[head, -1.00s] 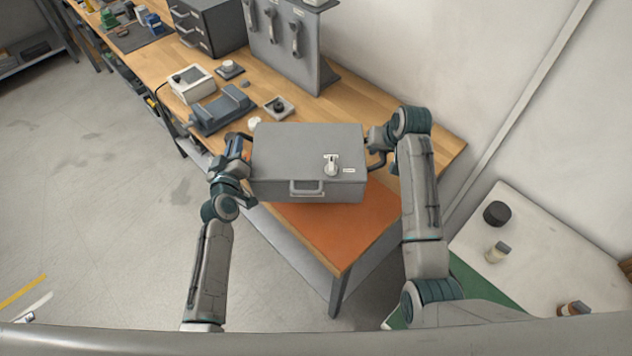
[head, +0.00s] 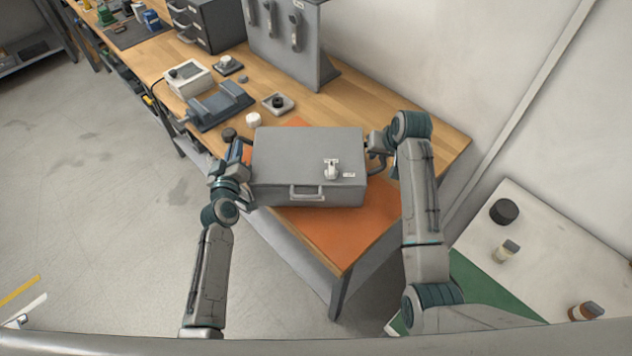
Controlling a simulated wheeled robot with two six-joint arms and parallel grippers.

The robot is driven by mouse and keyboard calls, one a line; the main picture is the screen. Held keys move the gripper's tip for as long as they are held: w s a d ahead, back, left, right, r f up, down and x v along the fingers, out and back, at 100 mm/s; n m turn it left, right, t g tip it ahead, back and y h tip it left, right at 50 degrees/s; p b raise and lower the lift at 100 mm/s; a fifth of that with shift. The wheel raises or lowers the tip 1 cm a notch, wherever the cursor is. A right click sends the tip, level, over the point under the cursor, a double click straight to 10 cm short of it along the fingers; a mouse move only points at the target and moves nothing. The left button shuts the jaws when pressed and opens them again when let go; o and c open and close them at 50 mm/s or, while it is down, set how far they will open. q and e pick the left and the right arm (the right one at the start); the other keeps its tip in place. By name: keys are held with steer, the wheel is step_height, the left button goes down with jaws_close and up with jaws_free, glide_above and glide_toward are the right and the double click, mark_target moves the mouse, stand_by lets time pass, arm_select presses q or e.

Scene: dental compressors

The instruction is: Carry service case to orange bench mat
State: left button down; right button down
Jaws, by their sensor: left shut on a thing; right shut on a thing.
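The service case (head: 308,155) is a grey box with a front handle and a small white latch on its lid. It is level and over the orange bench mat (head: 350,232), covering much of it; I cannot tell whether it touches the mat. My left gripper (head: 242,153) is shut at the case's left side, where the side handle is mostly hidden. My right gripper (head: 377,155) is shut on the dark handle at the case's right side. Orange shows in front of the case and a little behind it.
A white knob-like piece (head: 253,120), a small tray with a black knob (head: 278,103), a grey cradle (head: 219,106) and a white meter box (head: 188,78) stand behind the case. A grey tool panel (head: 290,45) stands further back. A white side table (head: 540,245) is at right.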

arm_select(q)
steer(key=shift+a+f, duration=0.15)
steer(key=shift+f, duration=0.15)
arm_select(e)
steer(key=shift+d+f, duration=0.25)
arm_select(q)
steer(key=c, duration=1.7)
jaws_free()
steer(key=shift+f, duration=0.1)
steer(key=shift+c, duration=0.2)
arm_select(e)
steer(key=c, duration=1.8)
jaws_free()
steer(key=shift+f, duration=0.1)
arm_select(q)
steer(key=o, duration=0.4)
arm_select(e)
steer(key=o, duration=0.4)
steer(key=shift+a, duration=0.1)
arm_select(q)
steer(key=shift+s, duration=0.15)
arm_select(e)
steer(key=shift+a, duration=0.1)
arm_select(q)
steer(key=s, duration=1.1)
steer(key=shift+s+a, duration=0.15)
steer(key=shift+s, duration=0.25)
arm_select(e)
steer(key=v, duration=1.2)
